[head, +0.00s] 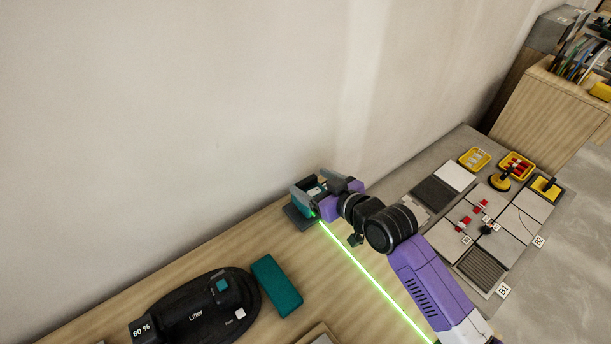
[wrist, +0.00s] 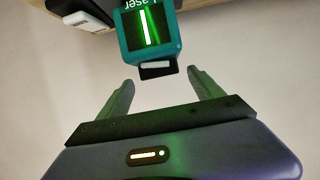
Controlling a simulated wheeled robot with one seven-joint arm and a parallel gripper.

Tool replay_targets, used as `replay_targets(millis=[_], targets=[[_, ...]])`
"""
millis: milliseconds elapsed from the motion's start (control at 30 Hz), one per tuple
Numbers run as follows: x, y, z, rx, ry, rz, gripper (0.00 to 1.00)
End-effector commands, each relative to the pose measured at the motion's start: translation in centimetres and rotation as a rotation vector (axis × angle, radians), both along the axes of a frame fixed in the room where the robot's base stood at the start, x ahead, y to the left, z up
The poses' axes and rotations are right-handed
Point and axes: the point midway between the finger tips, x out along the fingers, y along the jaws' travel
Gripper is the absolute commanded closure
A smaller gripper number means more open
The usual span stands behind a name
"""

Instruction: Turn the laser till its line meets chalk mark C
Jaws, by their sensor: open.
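The laser (head: 298,190) is a small teal box on a dark base by the wall, partly hidden behind my gripper. In the wrist view the laser (wrist: 170,46) shows its lit green window and an upside-down "Laser" label. Its bright green line (head: 362,268) runs over the wooden top toward the lower right and passes out of sight behind my arm. My gripper (wrist: 160,88) is open, its two fingers apart below the laser in the picture, with nothing seen between them. In the head view my gripper (head: 326,186) is right at the laser. I cannot make out chalk mark C.
Grey tiles (head: 520,222) with red pieces, and yellow trays (head: 474,159), lie at right. The wall (head: 170,120) is close behind the laser.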

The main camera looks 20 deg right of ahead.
Motion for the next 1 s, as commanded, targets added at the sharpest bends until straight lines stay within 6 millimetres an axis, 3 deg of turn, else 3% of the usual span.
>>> replay_targets(millis=[400,867,1000], targets=[[2.6,0.9,-1.1,-0.001,0.0,0.001,0.24],[3.1,1.0,-1.3,0.002,0.0,-0.001,0.24],[3.1,1.0,-1.3,0.002,0.0,-0.001,0.49]])
